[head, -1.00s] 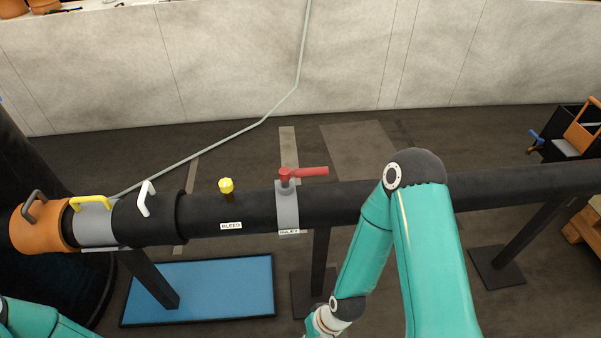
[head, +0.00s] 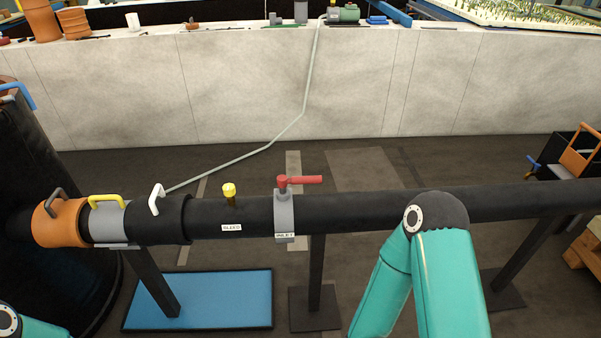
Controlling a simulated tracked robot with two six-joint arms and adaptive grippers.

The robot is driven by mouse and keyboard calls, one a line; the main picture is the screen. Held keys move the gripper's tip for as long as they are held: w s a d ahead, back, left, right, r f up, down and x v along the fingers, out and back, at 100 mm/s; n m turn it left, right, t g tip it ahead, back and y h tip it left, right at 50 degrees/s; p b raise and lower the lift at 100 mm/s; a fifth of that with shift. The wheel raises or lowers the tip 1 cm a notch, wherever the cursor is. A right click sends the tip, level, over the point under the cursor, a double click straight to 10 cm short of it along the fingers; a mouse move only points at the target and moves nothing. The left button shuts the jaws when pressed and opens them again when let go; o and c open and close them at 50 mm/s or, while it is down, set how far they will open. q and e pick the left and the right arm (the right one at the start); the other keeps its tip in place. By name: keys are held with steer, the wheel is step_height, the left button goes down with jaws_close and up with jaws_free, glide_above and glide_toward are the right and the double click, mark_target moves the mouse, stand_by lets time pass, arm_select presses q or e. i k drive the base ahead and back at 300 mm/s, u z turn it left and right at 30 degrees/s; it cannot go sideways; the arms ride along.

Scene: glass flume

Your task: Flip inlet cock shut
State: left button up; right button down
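The inlet cock has a red lever handle (head: 304,180) on a grey collar (head: 284,212) around the black pipe (head: 355,208). A label on the collar appears to read INLET. The lever points right, lying along the pipe. My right arm stands in front of the pipe, right of the cock, with its elbow over the pipe in the picture. A small part of my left arm shows at the lower left corner. Neither gripper is in view, and nothing of mine is seen touching the lever.
A yellow bleed knob (head: 229,191) stands left of the cock. Further left are a white lever (head: 156,199), a yellow handle (head: 107,200) and an orange coupling (head: 58,222). A blue tray (head: 198,300) lies on the floor below. A tool caddy (head: 567,155) is at the right.

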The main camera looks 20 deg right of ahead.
mark_target(283, 182)
steer(key=z, duration=0.1)
steer(key=i, duration=0.85)
